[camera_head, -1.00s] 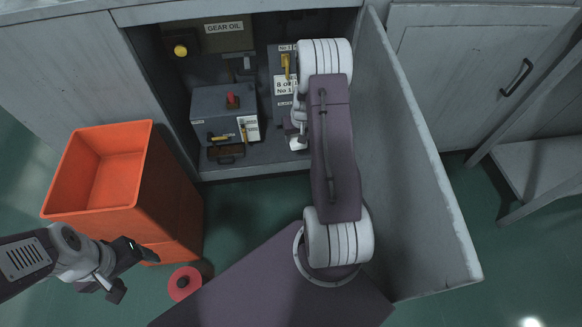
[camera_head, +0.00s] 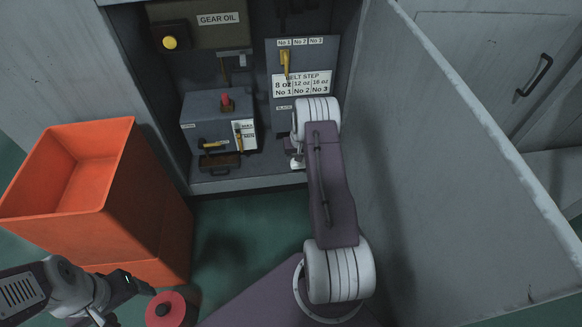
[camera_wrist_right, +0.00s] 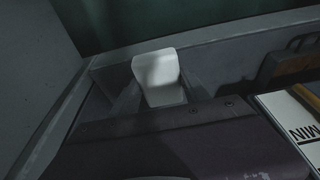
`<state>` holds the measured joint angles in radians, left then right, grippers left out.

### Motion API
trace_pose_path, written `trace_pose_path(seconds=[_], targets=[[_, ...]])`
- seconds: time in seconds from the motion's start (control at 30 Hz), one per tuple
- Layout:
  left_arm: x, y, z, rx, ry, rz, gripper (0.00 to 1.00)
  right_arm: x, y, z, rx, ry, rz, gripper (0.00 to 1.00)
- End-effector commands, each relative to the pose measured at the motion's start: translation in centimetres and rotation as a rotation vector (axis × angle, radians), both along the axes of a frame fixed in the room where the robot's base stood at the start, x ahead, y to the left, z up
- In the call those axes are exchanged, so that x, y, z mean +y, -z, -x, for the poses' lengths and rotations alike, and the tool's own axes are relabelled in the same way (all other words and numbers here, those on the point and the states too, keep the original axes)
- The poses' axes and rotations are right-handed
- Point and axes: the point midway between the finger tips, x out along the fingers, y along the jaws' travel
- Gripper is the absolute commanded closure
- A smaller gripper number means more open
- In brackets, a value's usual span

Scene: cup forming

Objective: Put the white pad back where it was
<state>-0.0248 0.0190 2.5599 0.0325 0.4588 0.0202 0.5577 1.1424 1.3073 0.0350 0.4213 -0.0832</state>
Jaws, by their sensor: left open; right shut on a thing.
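The white pad (camera_wrist_right: 158,80) shows in the right wrist view, held between the fingers of my right gripper (camera_wrist_right: 163,98), which is shut on it. In the head view my right arm reaches into the open cabinet, and the right gripper (camera_head: 297,160) is mostly hidden behind the arm, low near the cabinet's right side. My left gripper (camera_head: 130,305) is open and empty at the lower left, beside the orange bin.
The cabinet holds a grey box with a red knob (camera_head: 226,100), a labelled panel with a yellow lever (camera_head: 285,64) and a gear oil box (camera_head: 205,30). The open door (camera_head: 450,150) stands close right of my arm. An orange bin (camera_head: 150,205) and red roll (camera_head: 170,310) are left.

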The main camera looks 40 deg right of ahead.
Motion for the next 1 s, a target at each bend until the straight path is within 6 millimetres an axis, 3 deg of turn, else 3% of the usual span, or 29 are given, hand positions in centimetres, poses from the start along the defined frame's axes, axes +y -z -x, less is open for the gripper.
trace_pose_path(seconds=[0.03,0.1,0.3,0.5,0.73,1.0], targets=[[0.0,1.5,0.0,0.0,0.0,0.0,0.25,0.0,1.4,-1.0,-0.002,-0.004,0.001,0.92],[0.0,2.4,0.0,0.0,0.0,0.0,0.25,0.0,2.1,-2.2,-0.002,-0.002,0.002,0.92],[0.0,3.5,0.0,0.0,0.0,0.0,0.25,0.0,2.6,-4.1,-0.001,-0.001,0.001,0.92],[0.0,3.7,0.0,0.0,0.0,0.0,0.25,0.0,2.8,-4.2,0.001,-0.001,0.0,0.92],[0.0,7.2,0.0,0.0,0.0,0.0,0.25,0.0,7.0,-4.2,0.001,-0.001,0.0,0.92],[0.0,6.8,0.0,0.0,0.0,0.0,0.25,0.0,6.6,-4.2,0.0,0.0,0.0,0.92]])
